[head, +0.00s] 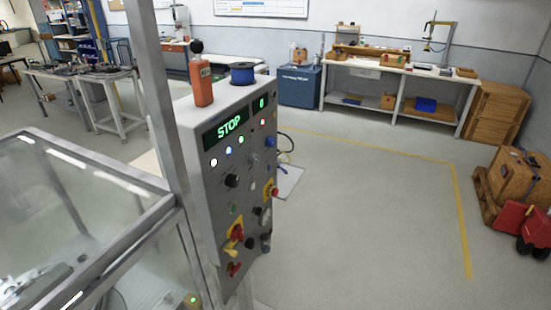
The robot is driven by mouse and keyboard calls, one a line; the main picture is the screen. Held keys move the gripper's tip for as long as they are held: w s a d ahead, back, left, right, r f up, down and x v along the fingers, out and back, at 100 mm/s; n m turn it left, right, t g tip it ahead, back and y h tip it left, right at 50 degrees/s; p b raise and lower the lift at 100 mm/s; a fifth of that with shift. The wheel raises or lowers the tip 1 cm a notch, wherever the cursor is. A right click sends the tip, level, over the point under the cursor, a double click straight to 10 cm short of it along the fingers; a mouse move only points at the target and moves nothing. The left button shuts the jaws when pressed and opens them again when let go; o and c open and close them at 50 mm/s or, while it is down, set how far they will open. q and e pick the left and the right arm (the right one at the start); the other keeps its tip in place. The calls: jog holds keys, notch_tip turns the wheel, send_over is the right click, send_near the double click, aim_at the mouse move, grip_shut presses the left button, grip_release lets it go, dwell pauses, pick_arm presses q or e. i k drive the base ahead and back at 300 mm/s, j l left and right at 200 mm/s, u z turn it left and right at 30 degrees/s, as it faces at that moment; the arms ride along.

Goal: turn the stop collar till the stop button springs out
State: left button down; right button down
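A grey control panel (228,170) stands in the middle of the view, seen at an angle. Its green display (230,125) reads STOP. A red button (275,192) with a yellow collar (267,190) sits near the panel's right edge, seen from the side; whether it is pressed in or out is too small to tell. Lower left on the panel are a red-and-yellow rotary handle (236,231) and another red-and-yellow control (233,268). Neither of my grippers is in view.
An orange bottle (203,84) and a blue spool (242,73) stand on the panel's top. A metal-framed clear guard (75,205) fills the lower left. The floor to the right is open, with crates (520,180) and a red object (522,222) at the far right.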

aim_at(269, 194)
jog(key=i+l+u, duration=0.7)
jog(key=u, duration=0.15)
jog(key=i+l+u, duration=0.1)
jog(key=l+u, duration=0.2)
jog(key=i+l+u, duration=0.25)
jog(key=l, duration=0.25)
jog(key=l+u, duration=0.6)
jog(key=l, duration=0.15)
